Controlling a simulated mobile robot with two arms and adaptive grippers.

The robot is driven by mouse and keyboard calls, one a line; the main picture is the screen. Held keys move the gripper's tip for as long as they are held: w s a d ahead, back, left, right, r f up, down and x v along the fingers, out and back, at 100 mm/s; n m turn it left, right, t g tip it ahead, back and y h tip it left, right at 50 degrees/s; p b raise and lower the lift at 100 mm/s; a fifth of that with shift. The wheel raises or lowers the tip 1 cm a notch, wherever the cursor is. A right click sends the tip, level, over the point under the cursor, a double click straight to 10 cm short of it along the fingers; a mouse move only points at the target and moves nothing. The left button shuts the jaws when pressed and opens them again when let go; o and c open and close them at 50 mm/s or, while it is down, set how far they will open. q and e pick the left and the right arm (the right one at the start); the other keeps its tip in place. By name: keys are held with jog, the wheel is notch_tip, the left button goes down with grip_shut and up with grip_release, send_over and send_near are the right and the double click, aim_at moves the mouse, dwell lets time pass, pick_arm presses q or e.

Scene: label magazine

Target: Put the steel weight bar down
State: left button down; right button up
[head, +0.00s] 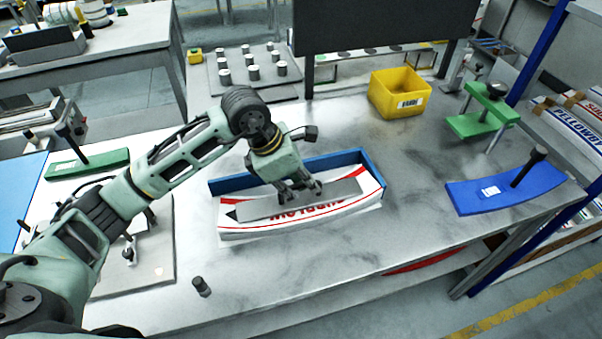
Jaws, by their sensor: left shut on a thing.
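The steel weight bar (340,190) is a long flat grey bar in the middle of the head view. My left gripper (299,192) is shut on it near its middle, with the fingers pointing down. The bar lies along the top of a stack of white labels (262,229) with red edges and red print, and covers part of the print. I cannot tell whether it rests on the labels or hangs just above them. The labels sit at a blue-walled magazine (345,160). My right gripper is not in view.
A yellow bin (398,92) stands behind to the right. A curved blue block (518,191) with a black handle and a green fixture (484,118) are at the right. A small dark cylinder (201,287) stands near the front edge.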

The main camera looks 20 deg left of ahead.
pick_arm(q)
jog(key=shift+w, duration=0.1)
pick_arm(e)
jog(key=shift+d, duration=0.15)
pick_arm(q)
jog(key=c, duration=2.3)
grip_release()
jog(key=shift+f, duration=0.2)
jog(key=o, duration=0.5)
jog(key=shift+s+r, duration=0.1)
jog(key=shift+s, duration=0.1)
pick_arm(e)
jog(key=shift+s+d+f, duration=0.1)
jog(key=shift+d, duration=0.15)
pick_arm(q)
jog(key=shift+r, duration=0.15)
jog(key=shift+a+r, duration=0.1)
jog(key=shift+r, duration=0.15)
jog(key=b+v, duration=0.2)
jog(key=v, duration=0.9)
jog(key=shift+r, duration=0.15)
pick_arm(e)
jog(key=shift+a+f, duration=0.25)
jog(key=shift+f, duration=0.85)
